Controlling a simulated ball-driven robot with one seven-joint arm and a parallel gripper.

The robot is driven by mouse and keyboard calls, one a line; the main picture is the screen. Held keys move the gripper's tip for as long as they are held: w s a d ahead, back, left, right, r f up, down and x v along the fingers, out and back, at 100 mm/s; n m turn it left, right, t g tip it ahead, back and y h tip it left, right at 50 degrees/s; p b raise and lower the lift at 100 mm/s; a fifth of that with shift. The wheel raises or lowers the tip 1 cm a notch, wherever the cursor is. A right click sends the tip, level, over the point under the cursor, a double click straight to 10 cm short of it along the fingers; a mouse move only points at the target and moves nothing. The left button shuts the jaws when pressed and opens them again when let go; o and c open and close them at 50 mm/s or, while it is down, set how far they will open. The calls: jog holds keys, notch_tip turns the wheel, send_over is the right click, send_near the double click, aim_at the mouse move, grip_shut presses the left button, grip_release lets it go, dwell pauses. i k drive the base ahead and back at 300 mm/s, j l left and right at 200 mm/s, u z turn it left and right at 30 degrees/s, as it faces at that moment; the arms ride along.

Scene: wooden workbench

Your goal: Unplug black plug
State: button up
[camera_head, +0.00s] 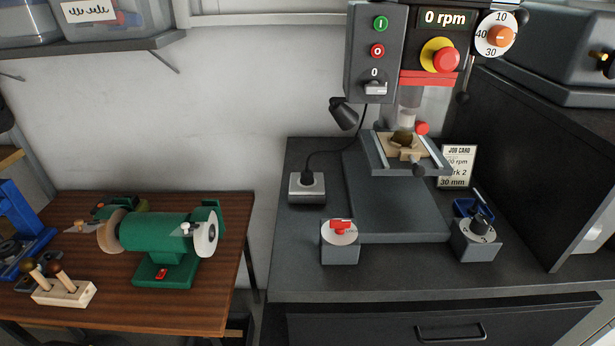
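The black plug (307,178) sits in the top of a grey socket box (299,195) on the dark bench, left of the drill press base. A black cord (352,143) rises from the plug and curves up to the right, towards the drill press. The plug looks upright and seated in the box. My gripper is not in view, and no part of my arm shows near the plug.
The drill press base (395,205) stands right of the socket box. A box with a red switch (341,243) stands in front, and a black lamp head (343,113) hangs above the plug. A green bench grinder (160,235) is on the wooden table at left. The bench left front looks clear.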

aim_at(306, 179)
jog(key=i+j+u, duration=0.1)
jog(key=u, duration=0.35)
jog(key=i+u, duration=0.15)
jog(key=u, duration=0.3)
jog(key=i+u, duration=0.15)
jog(key=u, duration=0.25)
jog(key=i+l+u, duration=0.2)
jog(key=i, duration=0.3)
jog(key=i+l+u, duration=0.2)
jog(key=i+l, duration=0.3)
